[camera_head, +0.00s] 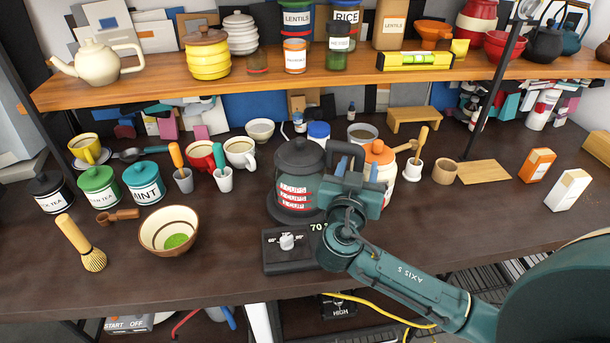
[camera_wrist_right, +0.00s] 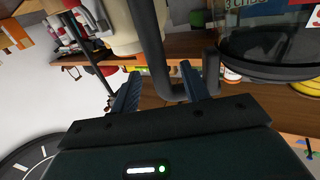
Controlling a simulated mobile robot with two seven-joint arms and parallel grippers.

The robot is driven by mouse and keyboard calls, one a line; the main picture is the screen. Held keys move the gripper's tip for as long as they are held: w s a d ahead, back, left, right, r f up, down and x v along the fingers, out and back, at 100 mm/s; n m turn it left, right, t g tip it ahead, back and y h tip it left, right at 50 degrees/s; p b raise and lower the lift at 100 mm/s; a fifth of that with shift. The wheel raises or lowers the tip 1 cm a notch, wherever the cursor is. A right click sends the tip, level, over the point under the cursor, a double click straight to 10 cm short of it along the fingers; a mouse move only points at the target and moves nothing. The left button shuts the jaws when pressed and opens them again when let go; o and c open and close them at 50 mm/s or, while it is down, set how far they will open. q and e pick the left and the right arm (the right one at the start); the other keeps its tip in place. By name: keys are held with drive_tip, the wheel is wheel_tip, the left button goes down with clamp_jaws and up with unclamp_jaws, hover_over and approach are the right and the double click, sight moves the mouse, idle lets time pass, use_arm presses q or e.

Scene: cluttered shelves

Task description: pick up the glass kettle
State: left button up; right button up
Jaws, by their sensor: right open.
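The glass kettle (camera_head: 297,178), with a dark lid, dark base and red cup markings, stands upright on the worktop behind its control box (camera_head: 288,250). Its black handle is on the right side. My right gripper (camera_head: 357,174) is at the handle, reaching in from the right front. In the right wrist view the black handle (camera_wrist_right: 149,40) passes between the two open fingers of my right gripper (camera_wrist_right: 160,85), with gaps visible. Part of the glass body (camera_wrist_right: 262,42) shows at upper right there. My arm partly hides the handle in the head view. My left gripper is out of view.
A white jar with an orange lid (camera_head: 380,152) stands close to the right of the handle. Cups (camera_head: 240,153) and a spoon holder (camera_head: 223,180) are left of the kettle. A wooden shelf (camera_head: 340,78) runs above and behind.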

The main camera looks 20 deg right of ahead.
drive_tip(key=shift+w+d, duration=0.15)
drive_tip(key=shift+w, duration=0.05)
drive_tip(key=shift+c, duration=0.5)
clamp_jaws()
drive_tip(key=shift+f, duration=0.1)
idle(0.6)
drive_tip(key=shift+r, duration=0.2)
